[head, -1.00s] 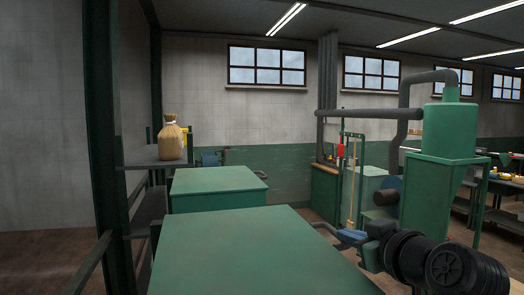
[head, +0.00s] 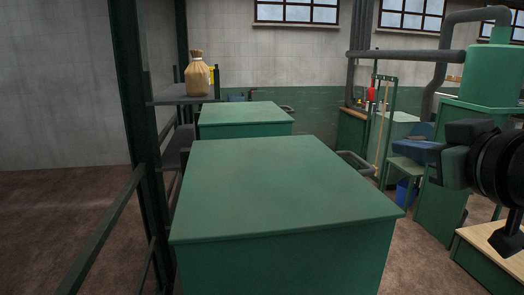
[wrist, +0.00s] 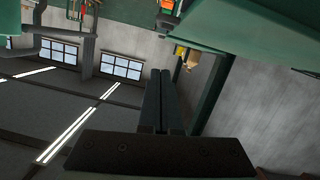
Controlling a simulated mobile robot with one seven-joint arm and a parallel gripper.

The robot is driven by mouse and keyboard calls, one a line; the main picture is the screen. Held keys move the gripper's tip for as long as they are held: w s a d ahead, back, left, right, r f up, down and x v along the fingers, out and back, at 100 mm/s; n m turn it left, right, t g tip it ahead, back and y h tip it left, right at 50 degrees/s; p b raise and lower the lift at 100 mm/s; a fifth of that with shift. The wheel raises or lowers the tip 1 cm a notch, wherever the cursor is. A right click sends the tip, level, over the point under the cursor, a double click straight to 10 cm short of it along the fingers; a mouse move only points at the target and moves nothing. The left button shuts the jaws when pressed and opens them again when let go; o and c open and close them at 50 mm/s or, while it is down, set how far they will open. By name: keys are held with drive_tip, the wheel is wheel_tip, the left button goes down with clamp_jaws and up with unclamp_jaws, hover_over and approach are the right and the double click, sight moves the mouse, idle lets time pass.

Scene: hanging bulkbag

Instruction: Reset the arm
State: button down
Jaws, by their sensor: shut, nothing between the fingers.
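My gripper (wrist: 160,74) shows in the wrist view with its two dark fingers side by side, shut and empty. Nothing touches the fingertips. My arm reaches in from the right edge of the head view, above the floor and right of the green boxes. In the head view its fingers cannot be made out clearly. A tan tied sack (head: 199,78) stands upright on a grey shelf (head: 174,99) at the left, well away from my arm.
A large green box (head: 285,185) fills the middle front, with a second green box (head: 243,117) behind it. A dark green post (head: 132,90) and rail stand at left. Green machinery (head: 485,85) with grey pipes is at right. Open floor (head: 60,220) lies at left.

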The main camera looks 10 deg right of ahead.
drive_tip(key=a+r+m+t, duration=0.1)
drive_tip(key=a+r+t, duration=0.25)
drive_tip(key=a, duration=0.45)
drive_tip(key=a+r+t, duration=0.3)
drive_tip(key=a+r, duration=0.1)
drive_tip(key=a, duration=0.5)
drive_tip(key=s+a+r+t, duration=0.5)
drive_tip(key=s+a+r, duration=0.1)
drive_tip(key=s+a, duration=0.4)
drive_tip(key=shift+s+r+y, duration=0.35)
drive_tip(key=shift+r+y, duration=0.05)
drive_tip(key=shift+a, duration=0.1)
